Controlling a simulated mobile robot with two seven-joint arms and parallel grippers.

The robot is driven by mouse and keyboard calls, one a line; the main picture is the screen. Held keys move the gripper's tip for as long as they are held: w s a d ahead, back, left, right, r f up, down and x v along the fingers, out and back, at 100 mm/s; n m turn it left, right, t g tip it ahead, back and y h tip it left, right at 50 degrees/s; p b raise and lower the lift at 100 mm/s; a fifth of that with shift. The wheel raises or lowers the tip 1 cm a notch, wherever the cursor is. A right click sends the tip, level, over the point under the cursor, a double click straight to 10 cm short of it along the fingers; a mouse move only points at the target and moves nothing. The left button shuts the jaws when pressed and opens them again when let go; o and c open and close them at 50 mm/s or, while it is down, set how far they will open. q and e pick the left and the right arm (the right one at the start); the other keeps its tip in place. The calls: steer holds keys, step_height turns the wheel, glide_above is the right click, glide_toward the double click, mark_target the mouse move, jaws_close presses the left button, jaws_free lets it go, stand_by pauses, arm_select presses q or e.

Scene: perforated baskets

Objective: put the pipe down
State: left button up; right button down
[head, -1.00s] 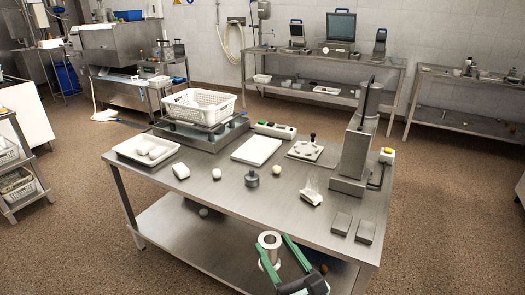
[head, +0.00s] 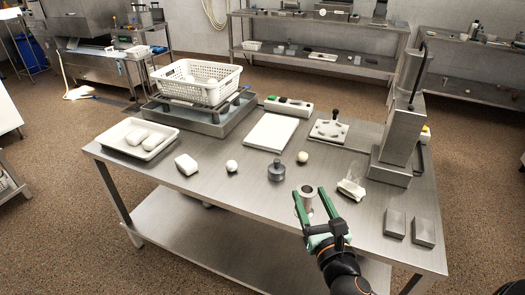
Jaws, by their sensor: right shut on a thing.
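The pipe (head: 307,197) is a short, shiny metal tube with a flanged end, upright at the front of the steel table (head: 237,196). My right gripper (head: 313,204) comes in from the bottom, its two green fingers on either side of the pipe and shut on it. The pipe shows over the tabletop near its front edge; I cannot tell whether its base touches the surface. My left gripper is not in view.
Around the pipe stand a grey weight (head: 276,171), white balls (head: 302,157), a clear bag (head: 351,188) and metal blocks (head: 395,223). A white perforated basket (head: 197,83) and a tray (head: 138,138) are further left. A tall press (head: 402,120) stands right. The front left tabletop is clear.

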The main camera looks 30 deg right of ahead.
steer(key=w+d+f+b, duration=0.1)
steer(key=w+f+b, duration=0.1)
steer(key=w+f, duration=0.2)
steer(key=w+d+f+b, duration=0.1)
steer(key=w+f+b, duration=0.1)
steer(key=w+f, duration=0.3)
steer(key=w+d+f+b, duration=0.1)
steer(key=w+f+b, duration=0.1)
steer(key=w+f, duration=0.2)
steer(key=shift+w+d+f, duration=0.15)
steer(key=shift+w+d, duration=0.25)
steer(key=shift+f+b, duration=0.15)
steer(key=shift+b, duration=0.2)
steer(key=shift+c, duration=0.8)
jaws_free()
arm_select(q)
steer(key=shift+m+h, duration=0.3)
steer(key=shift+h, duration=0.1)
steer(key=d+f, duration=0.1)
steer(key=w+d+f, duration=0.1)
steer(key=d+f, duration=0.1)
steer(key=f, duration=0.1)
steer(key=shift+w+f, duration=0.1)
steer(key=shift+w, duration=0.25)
